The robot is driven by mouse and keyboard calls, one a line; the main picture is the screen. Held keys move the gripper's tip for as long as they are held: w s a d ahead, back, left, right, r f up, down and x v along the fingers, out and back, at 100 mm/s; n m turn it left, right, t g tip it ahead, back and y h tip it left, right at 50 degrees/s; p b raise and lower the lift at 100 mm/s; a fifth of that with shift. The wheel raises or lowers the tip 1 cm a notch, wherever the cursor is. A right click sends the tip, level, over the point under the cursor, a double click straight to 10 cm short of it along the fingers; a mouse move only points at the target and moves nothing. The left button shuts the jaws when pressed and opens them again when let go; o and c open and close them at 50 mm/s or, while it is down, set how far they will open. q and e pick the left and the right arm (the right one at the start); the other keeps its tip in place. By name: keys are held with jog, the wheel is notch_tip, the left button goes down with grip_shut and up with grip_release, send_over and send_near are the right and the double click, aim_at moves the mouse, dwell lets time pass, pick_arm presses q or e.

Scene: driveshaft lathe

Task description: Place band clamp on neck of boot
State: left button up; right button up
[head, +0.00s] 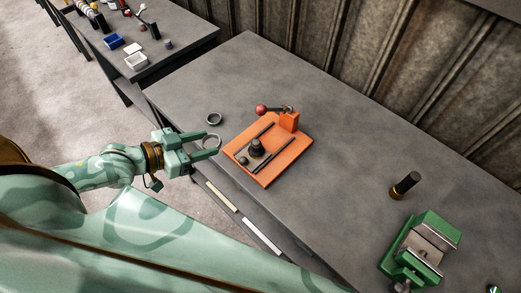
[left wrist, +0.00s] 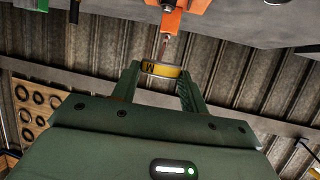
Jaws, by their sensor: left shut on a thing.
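My left gripper (head: 212,143) is shut on a thin metal ring, the band clamp (head: 211,138), at the table's front edge. In the left wrist view the band clamp (left wrist: 160,70) shows as a yellowish band between the two fingertips (left wrist: 159,73). A black stepped, cone-like piece, which looks like the boot (head: 257,146), stands upright on an orange fixture (head: 285,160). The clamp is left of the boot and apart from it.
A second ring (head: 214,119) lies on the grey table (head: 340,150) behind my gripper. The fixture has a red-knobbed lever (head: 262,110). A black cylinder with a brass base (head: 404,185) and a green vise (head: 437,232) stand to the right. The table between is clear.

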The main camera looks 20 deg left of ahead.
pick_arm(q)
jog(key=b, duration=0.2)
send_over(253, 146)
jog(key=s+a, duration=0.3)
jog(key=s, duration=0.2)
notch_tip(253, 146, down, 4)
jog(key=w+f, duration=0.1)
jog(key=w+d+f+b, duration=0.1)
jog(key=f, duration=0.1)
jog(key=w+f+b, duration=0.1)
jog(key=f, duration=0.1)
jog(key=shift+w+d, duration=0.2)
jog(key=shift+d, duration=0.2)
jog(key=f, duration=0.1)
jog(key=f+b, duration=0.1)
jog(key=f, duration=0.1)
jog(key=shift+w+d+f+b, duration=0.25)
jog(key=shift+w+f+b, duration=0.05)
jog(key=shift+w+b, duration=0.05)
jog(key=shift+f, duration=0.15)
